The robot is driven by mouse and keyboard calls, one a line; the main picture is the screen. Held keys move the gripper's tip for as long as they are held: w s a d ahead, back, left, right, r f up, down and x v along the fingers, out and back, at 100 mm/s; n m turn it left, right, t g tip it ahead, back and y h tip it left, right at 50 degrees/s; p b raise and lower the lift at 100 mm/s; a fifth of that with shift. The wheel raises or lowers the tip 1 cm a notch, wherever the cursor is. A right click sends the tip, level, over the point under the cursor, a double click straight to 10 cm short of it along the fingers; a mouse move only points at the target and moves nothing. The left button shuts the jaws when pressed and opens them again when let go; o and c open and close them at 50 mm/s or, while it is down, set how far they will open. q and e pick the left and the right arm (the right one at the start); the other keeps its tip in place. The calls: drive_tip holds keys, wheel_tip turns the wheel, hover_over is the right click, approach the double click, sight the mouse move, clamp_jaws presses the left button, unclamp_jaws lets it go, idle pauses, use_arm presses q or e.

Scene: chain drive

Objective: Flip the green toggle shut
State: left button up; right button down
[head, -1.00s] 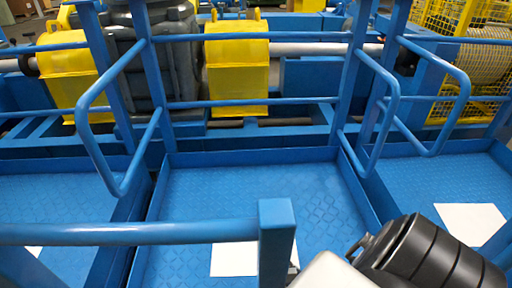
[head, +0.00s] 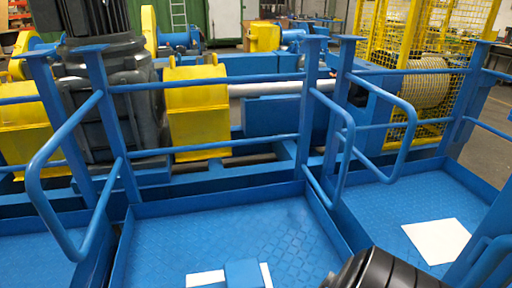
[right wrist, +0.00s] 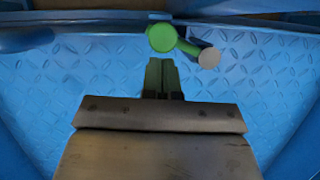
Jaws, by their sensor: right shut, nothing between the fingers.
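The green toggle (right wrist: 161,38) shows in the right wrist view, at the top centre. Its round green end faces me, and a short green bar runs down to the right to a grey disc (right wrist: 209,58). My right gripper (right wrist: 161,66) is just below the round green end, its two fingers shut together with nothing between them. A small gap seems to show between fingertips and toggle, but I cannot tell whether they touch. The head view shows neither the toggle nor my right fingers. My left gripper is not in view.
Blue tread-plate platforms (head: 215,240) with blue railings (head: 230,150) fill the near area. White sheets (head: 437,241) lie on them. Behind stand yellow housings (head: 198,105), a dark motor (head: 105,100) and a yellow mesh cage (head: 425,45) around a drum. The platform floors are mostly clear.

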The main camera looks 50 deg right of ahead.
use_arm(q)
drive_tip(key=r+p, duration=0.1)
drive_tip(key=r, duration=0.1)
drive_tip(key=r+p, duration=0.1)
drive_tip(key=p, duration=0.1)
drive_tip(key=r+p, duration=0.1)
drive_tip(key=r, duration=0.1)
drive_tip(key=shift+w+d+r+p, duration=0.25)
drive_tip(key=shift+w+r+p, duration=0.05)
use_arm(e)
wheel_tip(320, 180, up, 6)
drive_tip(key=w, duration=0.1)
drive_tip(key=shift+d+r, duration=0.25)
drive_tip(key=shift+d, duration=0.05)
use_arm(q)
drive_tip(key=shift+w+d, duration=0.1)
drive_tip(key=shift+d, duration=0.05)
use_arm(e)
drive_tip(key=shift+f, duration=0.1)
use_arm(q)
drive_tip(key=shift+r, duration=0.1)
